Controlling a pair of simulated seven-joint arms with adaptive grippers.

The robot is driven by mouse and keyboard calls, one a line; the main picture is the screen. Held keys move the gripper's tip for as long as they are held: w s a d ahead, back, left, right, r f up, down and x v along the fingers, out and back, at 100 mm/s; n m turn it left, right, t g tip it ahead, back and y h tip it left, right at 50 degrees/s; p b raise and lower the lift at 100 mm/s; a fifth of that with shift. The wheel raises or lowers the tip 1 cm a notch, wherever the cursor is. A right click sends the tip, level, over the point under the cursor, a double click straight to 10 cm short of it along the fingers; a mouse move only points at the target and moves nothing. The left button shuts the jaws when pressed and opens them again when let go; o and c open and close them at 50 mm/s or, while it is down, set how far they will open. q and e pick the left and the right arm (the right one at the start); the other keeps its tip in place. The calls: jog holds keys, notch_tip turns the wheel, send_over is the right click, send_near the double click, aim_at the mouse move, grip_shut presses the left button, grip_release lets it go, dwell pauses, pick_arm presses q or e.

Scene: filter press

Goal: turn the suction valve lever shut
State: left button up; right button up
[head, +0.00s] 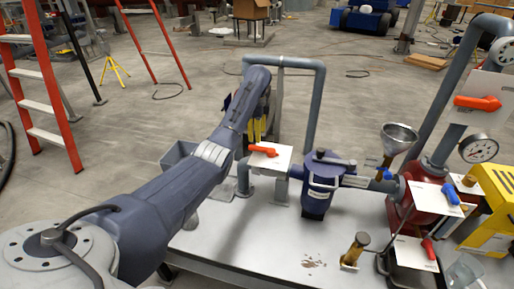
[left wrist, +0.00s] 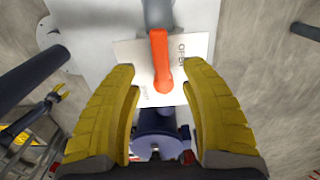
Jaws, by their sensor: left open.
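An orange-red lever (head: 263,150) sits over a white label plate (head: 279,161) on the grey pipework, left of the dark blue strainer pot (head: 318,185). In the left wrist view the lever (left wrist: 161,62) lies along the pipe line, over a plate (left wrist: 134,54) with "OPEN" on its right part and other lettering at its lower left. My left gripper (head: 254,131) is open just behind the lever. In the left wrist view its yellow fingers (left wrist: 160,78) stand either side of the lever, with gaps on both sides. My right gripper is not in view.
A funnel (head: 399,132), a second orange lever (head: 478,103), a blue lever (head: 450,194), a gauge (head: 479,148) and a yellow housing (head: 491,200) crowd the right. A tall grey pipe arch (head: 317,100) rises behind the strainer. The skid's front (head: 235,240) is mostly clear.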

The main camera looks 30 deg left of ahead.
aim_at(257, 147)
pick_arm(q)
jog(key=shift+a+f, duration=0.1)
jog(key=shift+f, duration=3.5)
jog(key=shift+c, duration=0.4)
grip_shut()
